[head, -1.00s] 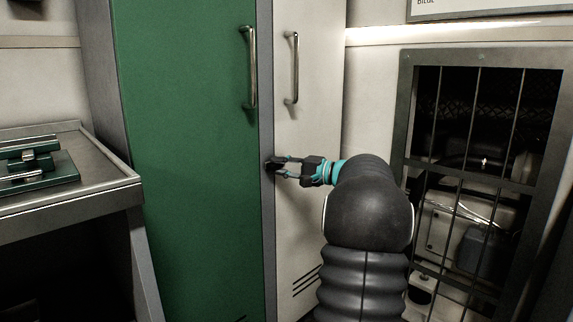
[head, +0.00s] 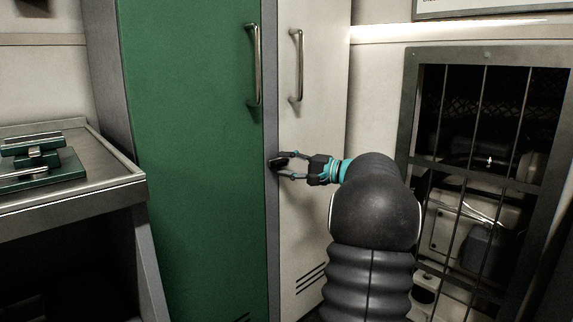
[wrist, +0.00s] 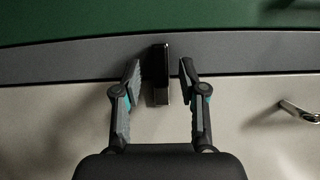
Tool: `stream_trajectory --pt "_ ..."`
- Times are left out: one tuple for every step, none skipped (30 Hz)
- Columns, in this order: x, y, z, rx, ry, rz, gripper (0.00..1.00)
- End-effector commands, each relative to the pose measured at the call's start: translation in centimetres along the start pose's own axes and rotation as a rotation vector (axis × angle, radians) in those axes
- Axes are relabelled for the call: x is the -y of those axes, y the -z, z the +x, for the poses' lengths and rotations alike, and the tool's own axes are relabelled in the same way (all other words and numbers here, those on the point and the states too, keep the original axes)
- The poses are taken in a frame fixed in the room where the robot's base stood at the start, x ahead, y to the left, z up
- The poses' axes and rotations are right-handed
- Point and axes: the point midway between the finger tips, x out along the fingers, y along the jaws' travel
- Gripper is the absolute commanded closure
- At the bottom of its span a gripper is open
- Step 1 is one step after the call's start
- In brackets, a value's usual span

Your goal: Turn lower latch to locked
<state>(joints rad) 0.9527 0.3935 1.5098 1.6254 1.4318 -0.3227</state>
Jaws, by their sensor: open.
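The lower latch, a small dark block, sits on the grey strip between the green door and the pale door. It shows between my fingertips in the wrist view (wrist: 161,72) and partly in the head view (head: 276,163). My gripper (head: 284,166) reaches it from the right. In the wrist view my gripper (wrist: 160,82) is open, with one finger on each side of the latch. Small gaps seem to show between the fingers and the latch; contact cannot be told for sure.
The green door (head: 190,150) and the pale door (head: 315,120) are closed, each with a vertical metal handle. A metal bench (head: 100,200) with a green device stands at the left. A barred window frame (head: 410,110) stands at the right.

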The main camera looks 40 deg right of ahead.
Motion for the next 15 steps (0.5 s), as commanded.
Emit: stream_trajectory --pt "0.0 0.1 -0.8 -0.003 0.0 0.0 0.58" --pt "0.0 0.1 -1.2 -0.004 0.0 0.0 0.58" --pt "0.0 0.1 -2.0 -0.004 0.0 0.0 0.58" --pt "0.0 0.1 -2.5 -0.004 0.0 0.0 0.58" --pt "0.0 0.1 -3.1 -0.005 0.0 0.001 0.58" --pt "0.0 0.1 -4.0 -0.004 -0.001 0.001 0.58" --pt "-0.1 0.1 -4.6 -0.005 -0.001 0.001 0.58" --pt "-0.1 0.1 -5.2 -0.005 -0.001 0.001 0.58" --pt "-0.1 0.1 -6.0 -0.004 0.0 0.001 0.58" --pt "-0.1 0.2 -6.6 -0.005 0.0 0.001 0.58" --pt "-0.1 0.2 -7.2 -0.005 0.0 0.001 0.58" --pt "-0.1 0.1 -7.8 -0.004 0.0 0.001 0.58" --pt "-0.1 0.1 -8.3 -0.004 0.0 0.001 0.58" --pt "-0.1 0.1 -8.8 -0.004 -0.001 0.001 0.58" --pt "-0.1 0.1 -9.3 -0.003 -0.001 0.001 0.58"
